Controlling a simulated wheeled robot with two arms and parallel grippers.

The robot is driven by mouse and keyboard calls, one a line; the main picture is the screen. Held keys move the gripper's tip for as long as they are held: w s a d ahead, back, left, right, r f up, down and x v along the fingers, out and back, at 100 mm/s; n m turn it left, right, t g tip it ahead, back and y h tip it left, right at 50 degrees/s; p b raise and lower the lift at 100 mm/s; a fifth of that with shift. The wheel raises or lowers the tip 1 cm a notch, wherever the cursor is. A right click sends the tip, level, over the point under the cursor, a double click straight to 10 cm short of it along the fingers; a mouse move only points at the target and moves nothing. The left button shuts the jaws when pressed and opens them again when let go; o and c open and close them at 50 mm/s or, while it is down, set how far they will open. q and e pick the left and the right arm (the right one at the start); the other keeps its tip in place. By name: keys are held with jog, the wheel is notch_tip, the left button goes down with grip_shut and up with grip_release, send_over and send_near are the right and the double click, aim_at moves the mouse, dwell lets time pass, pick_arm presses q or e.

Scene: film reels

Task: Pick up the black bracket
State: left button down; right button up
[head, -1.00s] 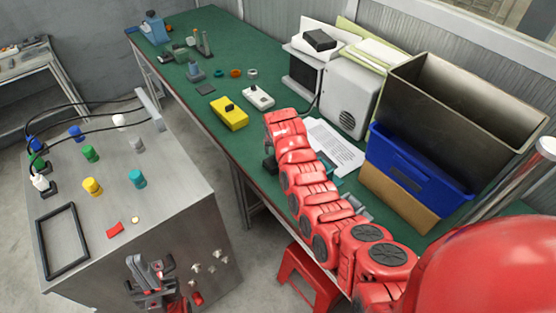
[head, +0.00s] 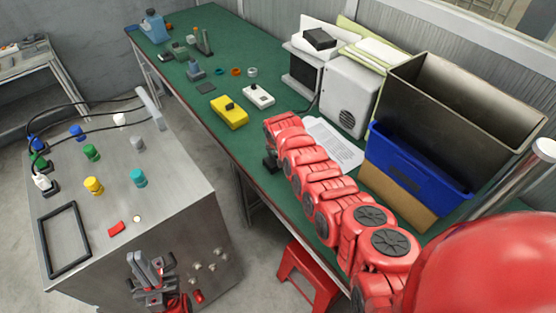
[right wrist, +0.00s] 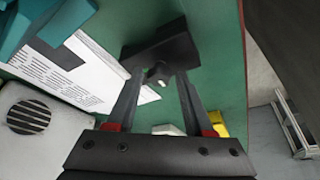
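The black bracket (right wrist: 160,52) lies on the green tabletop in the right wrist view, close to the table's edge. A small light-tipped knob sticks out from its near side. My right gripper (right wrist: 158,80) is open, with one finger on each side of that knob. I cannot tell whether the fingers touch the bracket. In the head view my red right arm hides most of this spot, and only a dark piece shows beside the arm. My left gripper (head: 150,270) is low in front of the metal cabinet, open and empty.
A printed sheet (head: 335,146) and a grey speaker box (head: 349,95) lie beyond my right arm. A blue bin (head: 418,166) stands to the right. A yellow box (head: 229,112) and a white box (head: 258,96) sit further left. A metal cabinet (head: 190,228) stands left of the table.

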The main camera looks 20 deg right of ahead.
grip_shut()
dwell(1.1)
